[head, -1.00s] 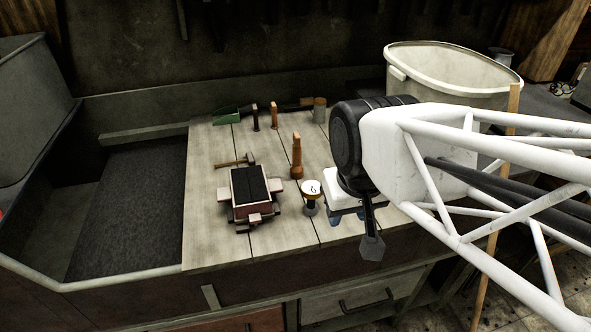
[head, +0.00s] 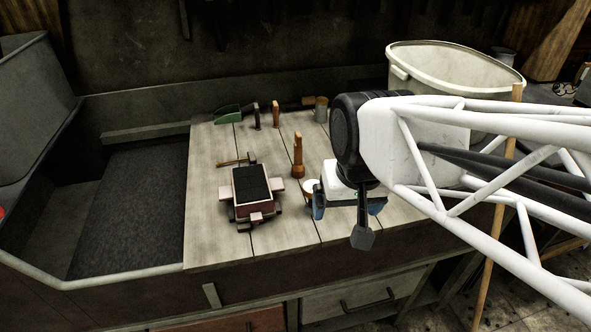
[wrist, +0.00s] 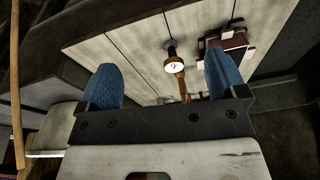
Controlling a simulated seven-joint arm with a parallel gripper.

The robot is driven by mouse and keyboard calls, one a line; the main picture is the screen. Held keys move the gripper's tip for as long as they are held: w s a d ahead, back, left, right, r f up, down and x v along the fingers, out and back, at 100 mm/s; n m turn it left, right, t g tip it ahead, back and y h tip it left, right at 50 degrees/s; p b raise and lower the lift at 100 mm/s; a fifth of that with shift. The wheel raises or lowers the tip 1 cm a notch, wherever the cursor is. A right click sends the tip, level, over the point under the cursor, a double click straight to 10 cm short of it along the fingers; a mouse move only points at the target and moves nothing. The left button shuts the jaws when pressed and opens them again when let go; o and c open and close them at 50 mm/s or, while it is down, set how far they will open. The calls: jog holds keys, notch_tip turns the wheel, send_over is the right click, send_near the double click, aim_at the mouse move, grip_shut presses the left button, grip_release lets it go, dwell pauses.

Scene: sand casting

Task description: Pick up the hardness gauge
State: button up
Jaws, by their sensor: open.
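The hardness gauge (head: 309,187) has a round white dial face with a brass-coloured rim. It stands on the wooden bench top, partly hidden by my gripper in the head view. In the wrist view the gauge (wrist: 174,66) shows its dial and dark stem between the two blue fingers, beyond them. My gripper (head: 348,206) is open and empty, just right of the gauge in the head view. Its blue fingers are spread apart in the wrist view (wrist: 162,80). I cannot tell whether a finger touches the gauge.
A wooden-handled tool (head: 298,157) stands close behind the gauge. A red moulding box with a dark top (head: 251,184) sits to the left, with a hammer (head: 236,161) behind it. A green scoop (head: 228,114) and other tools line the back. A white bin (head: 450,75) stands back right.

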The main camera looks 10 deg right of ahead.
jog(key=w+d+f+m+y, duration=0.1)
jog(key=w+f+m, duration=0.2)
jog(key=w+m, duration=0.3)
jog(key=w+d+f+m+g+y, duration=0.1)
jog(key=w+f+m+y, duration=0.1)
jog(key=w+m, duration=0.4)
jog(key=w+d+f+m+y, duration=0.1)
jog(key=w+d+f+m, duration=0.1)
jog(key=w+f+m, duration=0.3)
jog(key=w+m, duration=0.1)
jog(key=w, duration=0.2)
jog(key=shift+w+g, duration=0.3)
jog(key=shift+g, duration=0.1)
jog(key=shift+f, duration=0.15)
jog(key=shift+x, duration=1.15)
jog(key=shift+a+f, duration=0.15)
jog(key=shift+x, duration=2.45)
jog(key=shift+s, duration=0.15)
